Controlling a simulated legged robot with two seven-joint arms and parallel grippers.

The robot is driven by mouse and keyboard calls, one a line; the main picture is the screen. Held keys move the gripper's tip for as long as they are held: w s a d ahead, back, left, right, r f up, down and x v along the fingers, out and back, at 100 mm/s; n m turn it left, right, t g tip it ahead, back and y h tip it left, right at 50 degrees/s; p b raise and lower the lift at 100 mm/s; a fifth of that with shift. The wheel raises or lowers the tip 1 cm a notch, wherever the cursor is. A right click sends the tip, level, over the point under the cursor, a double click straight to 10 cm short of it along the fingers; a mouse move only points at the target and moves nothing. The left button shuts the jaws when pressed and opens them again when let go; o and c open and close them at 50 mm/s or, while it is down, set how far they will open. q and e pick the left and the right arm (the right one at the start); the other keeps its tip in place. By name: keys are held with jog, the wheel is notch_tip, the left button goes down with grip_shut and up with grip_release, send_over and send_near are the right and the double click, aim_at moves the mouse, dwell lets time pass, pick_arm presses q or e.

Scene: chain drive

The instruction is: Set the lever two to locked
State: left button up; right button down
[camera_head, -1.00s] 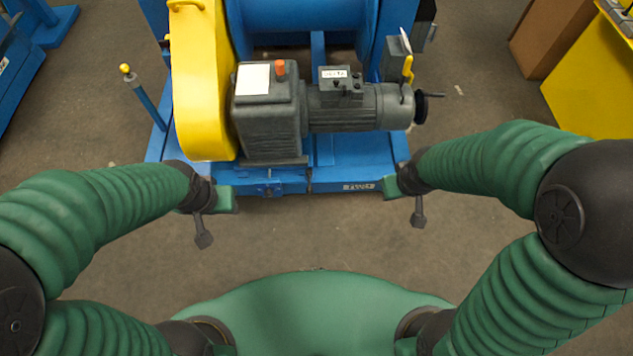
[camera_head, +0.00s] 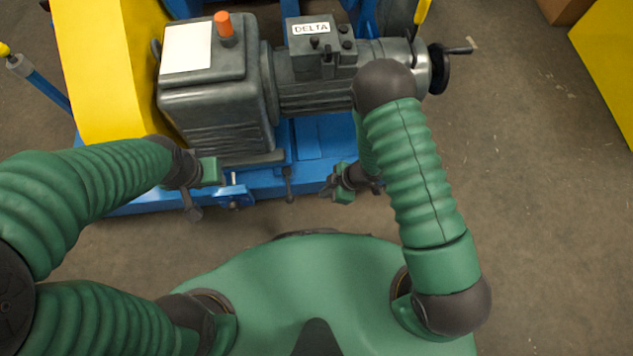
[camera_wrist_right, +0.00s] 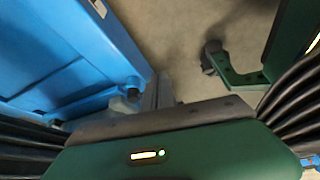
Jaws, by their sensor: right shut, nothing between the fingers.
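I cannot tell which lever is lever two. Two small levers sit on the front edge of the blue base: one on a blue bracket (camera_head: 234,190), one dark and upright (camera_head: 289,183). A yellow-handled lever (camera_head: 422,14) stands at the motor's right end, and a yellow-knobbed lever (camera_head: 38,80) at the far left. My right gripper (camera_head: 338,186) is shut and empty, low by the base's front edge, right of the dark lever. In the right wrist view its fingers (camera_wrist_right: 164,90) are close to a blue part. My left gripper (camera_head: 192,207) hangs left of the bracket; its jaws are unclear.
The grey gear motor (camera_head: 215,110), labelled DELTA, and the yellow guard (camera_head: 100,70) rise behind the base's blue front edge (camera_head: 140,205). A black handwheel (camera_head: 440,68) sticks out at right. Open floor (camera_head: 540,220) lies to the right.

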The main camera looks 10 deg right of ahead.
jog(key=w+a+f+b, duration=0.1)
jog(key=a+f+b, duration=0.5)
jog(key=a, duration=0.1)
jog(key=shift+w+a+f, duration=0.2)
jog(key=shift+a+f, duration=0.05)
jog(key=shift+f, duration=0.15)
